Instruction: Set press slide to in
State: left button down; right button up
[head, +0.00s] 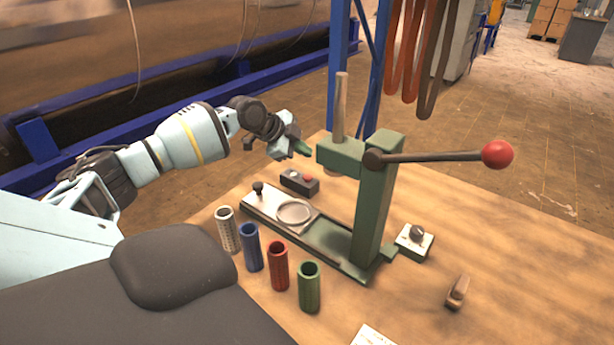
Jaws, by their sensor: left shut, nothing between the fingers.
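A green press (372,205) with a lever ending in a red ball (497,154) stands on the wooden table. Its pale slide (268,208) carries a round ring and a small black knob (258,187) at the left end. The slide sits on the left part of the press base, with bare dark base between it and the column. My left gripper (303,150) is shut and empty, in the air just left of the press head, above and beyond the slide and apart from the knob. My right gripper is not in view.
White (227,232), blue (251,249), red (277,268) and green (309,289) cylinders stand in front of the slide. A dark box with a red button (300,181) lies behind it. A switch box (413,243) and a brown piece (457,292) lie to the right.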

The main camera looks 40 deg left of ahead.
aim_at(295, 215)
jog(key=k+j, duration=0.25)
jog(key=k, duration=0.25)
jog(key=k+j, duration=0.2)
jog(key=k, duration=0.25)
jog(key=k+j, duration=0.25)
jog(key=k, duration=0.25)
